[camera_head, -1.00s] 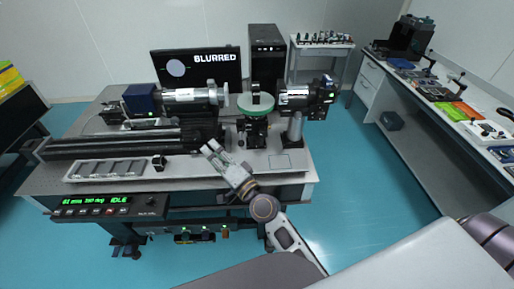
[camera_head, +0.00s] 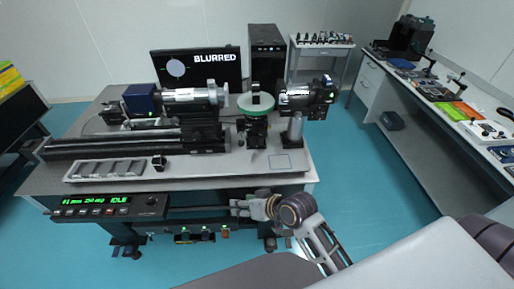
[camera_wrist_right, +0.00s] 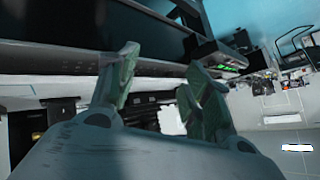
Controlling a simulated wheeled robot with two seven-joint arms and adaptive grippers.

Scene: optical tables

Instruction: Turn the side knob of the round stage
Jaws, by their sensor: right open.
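The round stage (camera_head: 256,104) has a green rim and stands on a dark mount on the optical table (camera_head: 220,178), between two horizontal instrument barrels. Its side knob is too small to make out clearly among the dark parts under the disc. My right gripper (camera_head: 236,207) is below the table's front edge, well in front of and lower than the stage, pointing left. In the right wrist view its two fingers (camera_wrist_right: 160,78) are apart with nothing between them. The stage cannot be made out in that view. My left gripper is not in view.
A controller panel (camera_head: 110,206) with green digits and IDLE hangs at the table's front edge. A monitor (camera_head: 196,67) reading BLURRED stands behind. Long dark rails (camera_head: 115,145) and a grey tray (camera_head: 105,170) lie left. A side bench (camera_head: 440,110) stands right; blue floor is clear between.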

